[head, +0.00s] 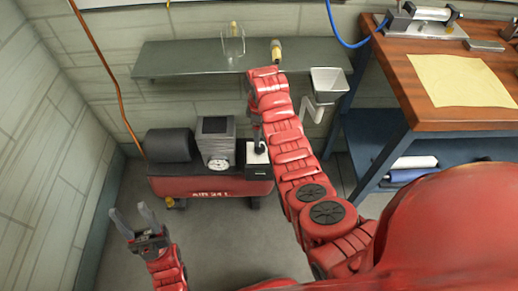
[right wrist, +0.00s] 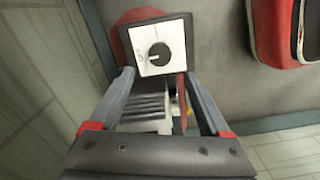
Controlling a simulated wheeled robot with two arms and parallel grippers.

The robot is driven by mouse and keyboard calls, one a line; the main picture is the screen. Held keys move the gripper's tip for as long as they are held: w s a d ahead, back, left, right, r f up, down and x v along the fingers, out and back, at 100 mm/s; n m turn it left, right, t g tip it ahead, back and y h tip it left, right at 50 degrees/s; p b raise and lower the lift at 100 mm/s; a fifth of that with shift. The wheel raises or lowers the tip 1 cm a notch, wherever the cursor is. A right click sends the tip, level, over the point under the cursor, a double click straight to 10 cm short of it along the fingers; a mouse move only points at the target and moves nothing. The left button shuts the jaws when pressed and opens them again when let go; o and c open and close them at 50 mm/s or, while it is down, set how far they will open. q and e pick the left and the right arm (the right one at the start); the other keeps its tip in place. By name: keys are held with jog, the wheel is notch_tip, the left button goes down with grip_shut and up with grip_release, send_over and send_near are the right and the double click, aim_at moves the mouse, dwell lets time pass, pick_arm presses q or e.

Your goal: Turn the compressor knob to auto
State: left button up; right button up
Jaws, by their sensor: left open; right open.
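The red compressor (head: 215,187) stands on the floor near the back wall, with a black motor, a grey finned block and a round gauge. Its dark switch box (head: 258,172) is at the right end. My left gripper (head: 140,222) is open and empty, left of the compressor.
A grey wall shelf (head: 180,58) holds a glass-like item (head: 233,48). A wooden workbench (head: 440,55) with a yellow sheet (head: 460,80) is at right. A white funnel-shaped item (head: 328,82) hangs near the shelf. Floor left of the compressor is free.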

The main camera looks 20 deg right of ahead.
aim_at(259, 147)
notch_tip(259, 147, down, 8)
jog(key=shift+f+b, duration=0.15)
jog(key=shift+b, duration=0.15)
grip_shut()
dwell(0.4)
